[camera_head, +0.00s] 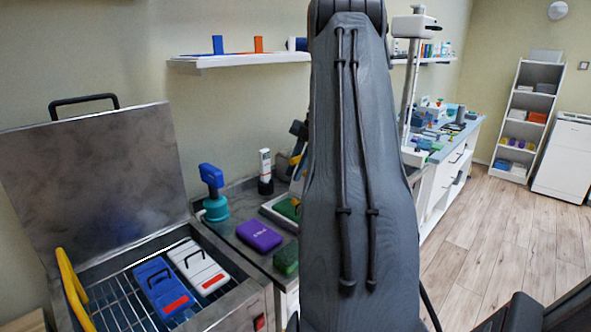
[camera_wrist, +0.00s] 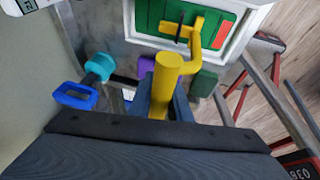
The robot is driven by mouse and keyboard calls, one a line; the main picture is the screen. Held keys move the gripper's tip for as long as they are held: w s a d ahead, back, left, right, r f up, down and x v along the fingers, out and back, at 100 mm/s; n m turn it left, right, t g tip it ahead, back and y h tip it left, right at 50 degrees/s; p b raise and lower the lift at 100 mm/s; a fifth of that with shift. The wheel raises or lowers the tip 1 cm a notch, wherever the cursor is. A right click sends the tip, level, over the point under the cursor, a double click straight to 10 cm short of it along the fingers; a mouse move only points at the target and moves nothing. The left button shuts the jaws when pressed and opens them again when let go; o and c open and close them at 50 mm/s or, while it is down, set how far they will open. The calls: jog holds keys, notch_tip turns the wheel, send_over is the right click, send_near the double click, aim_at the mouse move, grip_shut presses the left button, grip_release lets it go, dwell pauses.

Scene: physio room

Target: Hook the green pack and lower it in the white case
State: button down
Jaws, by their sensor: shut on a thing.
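The green pack (camera_wrist: 153,14), with a red label and a black handle, shows at the top of the wrist view. It appears inside the outline of the white case (camera_wrist: 232,52); whether it rests there or hangs above cannot be told. My gripper (camera_wrist: 166,98) is shut on a yellow hook tool (camera_wrist: 166,68). The hook's bent end lies over the pack, its tip at the black handle; whether it is engaged is unclear. In the head view the green pack (camera_head: 288,209) and white case (camera_head: 268,210) are partly hidden by my arm, which also hides my gripper.
An open metal tank (camera_head: 225,303) at left holds a blue pack (camera_head: 160,285) and a white pack (camera_head: 197,266) on a wire rack. A purple pack (camera_head: 258,235), a dark green block (camera_head: 286,260) and a blue-teal tool (camera_head: 213,190) stand on the counter.

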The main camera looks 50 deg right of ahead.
jog(key=shift+f, duration=0.75)
jog(key=shift+s, duration=0.15)
dwell(0.4)
jog(key=s+p, duration=0.1)
jog(key=s, duration=0.6)
dwell(1.4)
jog(key=shift+s, duration=0.15)
jog(key=shift+r, duration=0.15)
notch_tip(320, 180, up, 11)
jog(key=p, duration=0.6)
jog(key=shift+p, duration=0.4)
dwell(0.3)
